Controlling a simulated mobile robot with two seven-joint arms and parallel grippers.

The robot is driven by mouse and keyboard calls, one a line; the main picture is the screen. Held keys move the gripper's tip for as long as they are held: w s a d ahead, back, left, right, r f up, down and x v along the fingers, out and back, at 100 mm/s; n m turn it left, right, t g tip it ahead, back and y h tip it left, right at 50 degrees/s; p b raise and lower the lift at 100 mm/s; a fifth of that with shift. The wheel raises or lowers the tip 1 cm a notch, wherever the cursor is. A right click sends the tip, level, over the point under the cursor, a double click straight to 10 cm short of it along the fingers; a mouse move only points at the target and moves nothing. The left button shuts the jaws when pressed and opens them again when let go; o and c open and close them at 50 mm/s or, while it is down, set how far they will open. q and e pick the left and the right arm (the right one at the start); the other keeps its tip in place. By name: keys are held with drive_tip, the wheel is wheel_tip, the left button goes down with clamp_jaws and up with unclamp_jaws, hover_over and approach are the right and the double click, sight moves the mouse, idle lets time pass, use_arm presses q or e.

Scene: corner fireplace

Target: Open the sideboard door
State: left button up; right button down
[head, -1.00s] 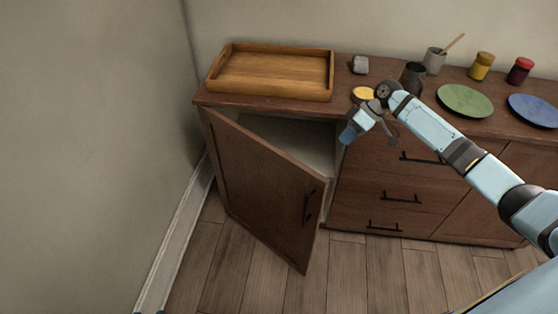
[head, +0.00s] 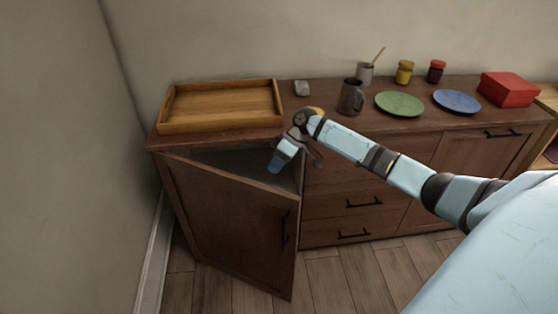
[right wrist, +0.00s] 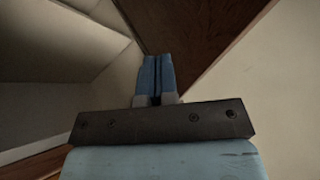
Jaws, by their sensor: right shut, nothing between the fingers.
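The brown wooden sideboard (head: 330,190) stands against the back wall. Its left door (head: 235,225) is swung partly open toward me, hinged at its left edge, with a dark vertical handle (head: 285,228) near its free edge. The pale inside of the compartment shows above the door. My right gripper (head: 275,165) hangs at the opening, behind the door's top edge, and is not on the handle. In the right wrist view its blue fingers (right wrist: 158,75) are together and empty, with a brown door panel (right wrist: 190,25) beyond them. My left gripper is out of view.
On the top stand a wooden tray (head: 220,105), a grey block (head: 302,88), a dark mug (head: 350,97), a green plate (head: 400,104), a blue plate (head: 457,101) and a red box (head: 507,88). A wall is close at the left. The wooden floor (head: 345,280) in front is clear.

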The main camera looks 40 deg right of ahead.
drive_tip(key=a+f, duration=0.1)
drive_tip(key=a, duration=0.1)
drive_tip(key=s+a+f, duration=0.1)
drive_tip(key=a, duration=0.1)
drive_tip(key=a+f, duration=0.1)
drive_tip(key=a, duration=0.1)
drive_tip(key=shift+s+a+f+b, duration=0.15)
drive_tip(key=shift+f+b, duration=0.15)
drive_tip(key=shift+f, duration=0.05)
drive_tip(key=shift+a, duration=0.1)
